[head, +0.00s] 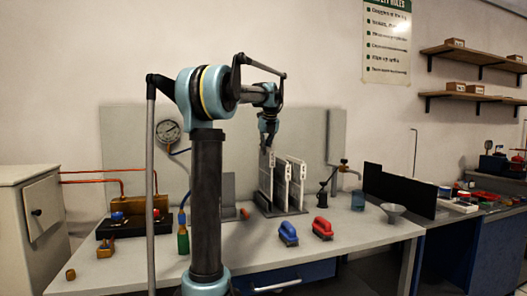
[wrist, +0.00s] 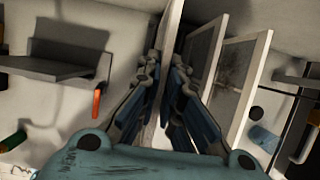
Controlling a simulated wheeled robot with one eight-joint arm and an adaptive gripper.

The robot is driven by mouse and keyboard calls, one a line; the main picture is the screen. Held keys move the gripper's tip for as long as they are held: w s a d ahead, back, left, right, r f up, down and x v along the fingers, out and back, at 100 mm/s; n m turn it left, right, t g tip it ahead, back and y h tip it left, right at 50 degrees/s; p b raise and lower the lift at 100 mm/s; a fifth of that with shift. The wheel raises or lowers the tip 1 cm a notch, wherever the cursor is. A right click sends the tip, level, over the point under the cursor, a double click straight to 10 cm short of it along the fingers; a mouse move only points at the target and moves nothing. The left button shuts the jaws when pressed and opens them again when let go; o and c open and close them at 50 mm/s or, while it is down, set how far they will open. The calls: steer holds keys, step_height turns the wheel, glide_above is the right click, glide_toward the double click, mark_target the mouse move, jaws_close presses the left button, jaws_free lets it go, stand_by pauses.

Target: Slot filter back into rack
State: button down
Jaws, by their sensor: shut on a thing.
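My gripper (head: 268,148) is at the top of the leftmost white-framed filter (head: 266,178) in the head view. In the wrist view my gripper (wrist: 167,95) is shut on this filter (wrist: 168,42), seen nearly edge-on between the fingers. The filter stands about upright over the left part of the dark rack (head: 280,211); I cannot tell whether its lower edge is seated in a slot. Two other filters, a middle one (head: 282,180) and a right one (head: 298,182), stand in the rack. The wrist view also shows the middle filter (wrist: 203,48) and right filter (wrist: 240,85).
A blue-handled tool (head: 288,234) and a red-handled tool (head: 322,228) lie in front of the rack. A grey bracket (head: 228,190) stands left of it. A small dark stand (head: 322,198) and a black panel (head: 398,190) are to the right. The front table is partly clear.

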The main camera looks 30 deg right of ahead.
step_height(320, 180, down, 6)
steer(key=shift+f, duration=0.15)
stand_by(2.1)
steer(key=c, duration=1.7)
jaws_free()
steer(key=v, duration=1.2)
steer(key=shift+f, duration=0.1)
